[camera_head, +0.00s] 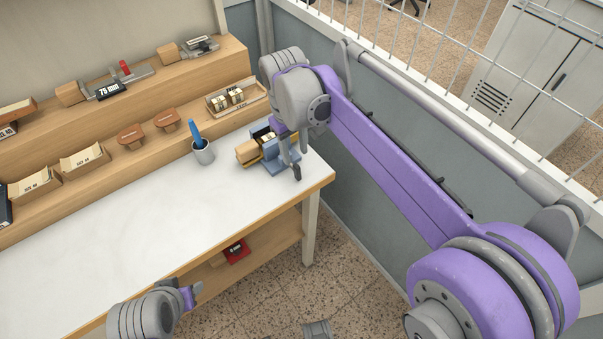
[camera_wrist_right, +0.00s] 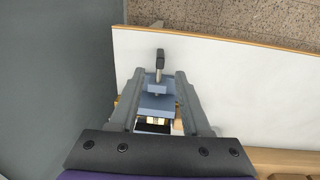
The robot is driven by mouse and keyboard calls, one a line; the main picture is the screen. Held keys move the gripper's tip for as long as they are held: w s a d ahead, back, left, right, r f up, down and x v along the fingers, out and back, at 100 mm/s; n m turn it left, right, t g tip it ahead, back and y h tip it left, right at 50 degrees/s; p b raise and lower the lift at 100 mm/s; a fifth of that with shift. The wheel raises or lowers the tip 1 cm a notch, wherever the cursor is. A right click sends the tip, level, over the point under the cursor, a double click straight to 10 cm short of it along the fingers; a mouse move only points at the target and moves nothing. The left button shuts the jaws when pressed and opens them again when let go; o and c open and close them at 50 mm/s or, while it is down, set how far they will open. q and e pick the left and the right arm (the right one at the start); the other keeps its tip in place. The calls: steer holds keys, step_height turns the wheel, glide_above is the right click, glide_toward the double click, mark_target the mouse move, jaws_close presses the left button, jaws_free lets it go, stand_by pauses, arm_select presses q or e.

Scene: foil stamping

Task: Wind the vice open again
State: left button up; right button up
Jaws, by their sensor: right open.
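The blue vice (camera_head: 280,163) sits at the right end of the white bench, and it also shows in the right wrist view (camera_wrist_right: 155,104). Its screw and dark handle (camera_wrist_right: 160,60) point toward the bench's front edge; the handle also shows in the head view (camera_head: 296,173). Something pale and gold lies by the jaws, partly hidden. My right gripper (camera_head: 289,156) hangs over the vice, open. In the wrist view its fingers (camera_wrist_right: 158,77) stand on either side of the screw, with gaps between.
A grey cup (camera_head: 203,153) with a blue tool stands left of the vice. A wooden tray (camera_head: 238,104) and wooden-handled stamps (camera_head: 131,137) sit on the shelf behind. A wall and railing bound the right side. The bench's front middle is clear.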

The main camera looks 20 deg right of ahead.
mark_target(297, 167)
steer(key=f, duration=0.8)
steer(key=shift+d+f+b, duration=0.25)
steer(key=shift+d+b, duration=0.1)
jaws_close()
